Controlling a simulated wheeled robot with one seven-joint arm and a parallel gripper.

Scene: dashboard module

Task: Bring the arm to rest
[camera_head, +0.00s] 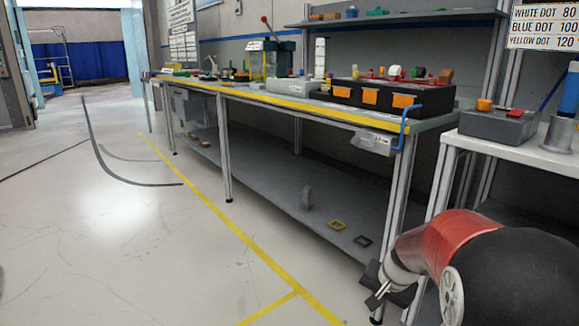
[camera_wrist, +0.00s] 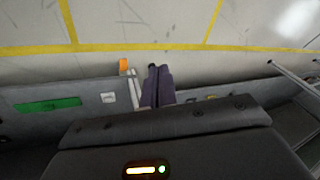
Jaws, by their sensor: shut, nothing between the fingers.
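My arm shows at the lower right of the head view, with a red and black part and a white disc. My gripper (camera_head: 378,293) hangs low at its end, in front of the workbench's right leg. The gripper (camera_wrist: 159,69) also shows in the wrist view as two dark fingers side by side. The fingers are shut and hold nothing. The long workbench (camera_head: 270,101) with a yellow front edge stands behind the gripper.
A black box with orange labels (camera_head: 370,97) stands on the bench. A white side table (camera_head: 520,150) stands at right, close to my arm, holding a grey tray (camera_head: 500,126). The lower shelf (camera_head: 270,185) holds small parts. Open floor (camera_head: 110,240) lies at left.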

